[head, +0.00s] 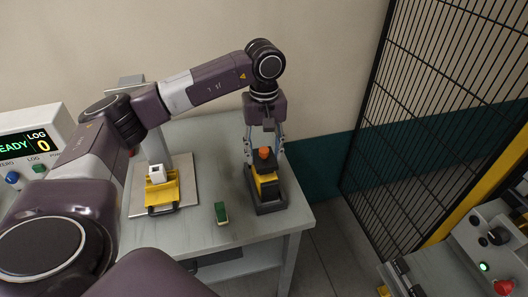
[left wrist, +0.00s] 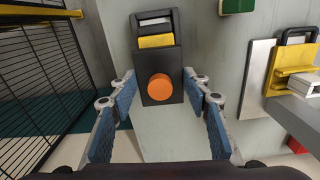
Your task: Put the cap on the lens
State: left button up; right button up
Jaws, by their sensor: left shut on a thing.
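A black block with an orange round top (head: 264,153) shows at the right of the grey table. In the left wrist view the orange round top (left wrist: 161,87) faces the camera. My left gripper (head: 264,160) points down and is shut on this block, with one blue-padded finger on each side; the gripper also shows in the left wrist view (left wrist: 160,82). A yellow body (head: 267,184) in a dark base (head: 270,208) is under or close behind the block; I cannot tell if they touch. I cannot make out which part is a cap or a lens. My right gripper is not in view.
A yellow holder (head: 163,193) with a white block (head: 157,173) stands on a metal plate (head: 185,205). A green block (head: 221,212) lies on the table (head: 235,238). A readout box (head: 40,120) is at left. A black mesh fence (head: 440,95) and control panel (head: 475,245) are at right.

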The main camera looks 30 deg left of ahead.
pick_arm(q)
jog(key=shift+f+b, duration=0.25)
jog(key=shift+b, duration=0.05)
jog(key=shift+f+b, duration=0.55)
jog(key=shift+f, duration=0.1)
dwell(0.9)
jog(key=o, duration=1.1)
jog(key=shift+r, duration=0.25)
notch_tip(320, 180, up, 12)
jog(key=shift+f, duration=0.2)
